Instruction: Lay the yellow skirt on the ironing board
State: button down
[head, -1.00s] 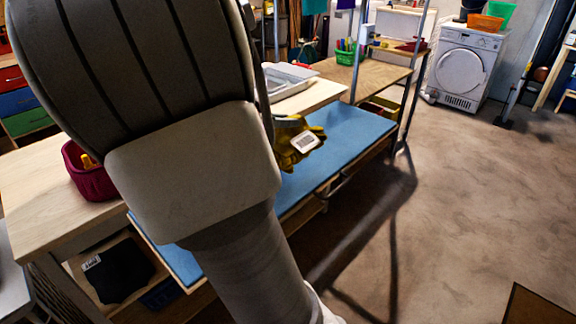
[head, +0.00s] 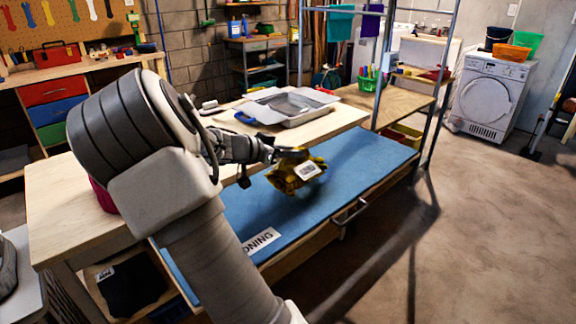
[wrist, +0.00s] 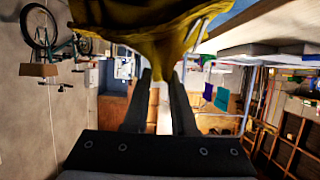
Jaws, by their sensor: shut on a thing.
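The yellow skirt (head: 290,178) is a bunched dark-yellow cloth with a white label in the head view. It hangs from my gripper (head: 274,154) over the middle of the blue ironing board (head: 365,150). I cannot tell whether its lower edge touches the board. In the wrist view, my gripper's two dark fingers (wrist: 160,85) reach up to the yellow cloth (wrist: 160,35) across the top, and the fingertips are close to it. My gripper is shut on the skirt. The board is bare around the skirt, with a white sign at its front left.
A wooden table (head: 72,190) runs behind the board, with a grey litter tray (head: 287,107) on it. A metal rack post (head: 440,90) stands at the board's far right end. A dark folded cloth (head: 135,288) lies on a shelf below. Floor on the right is open.

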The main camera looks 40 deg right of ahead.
aim_at(283, 165)
jog(key=shift+w+d+f, duration=0.15)
jog(key=shift+w+f, duration=0.25)
jog(key=shift+w, duration=0.3)
jog(key=shift+f+b, duration=0.3)
jog(key=shift+f, duration=1.75)
jog(key=shift+f+b, duration=0.15)
jog(key=shift+b, duration=0.15)
jog(key=c, duration=0.7)
grip_release()
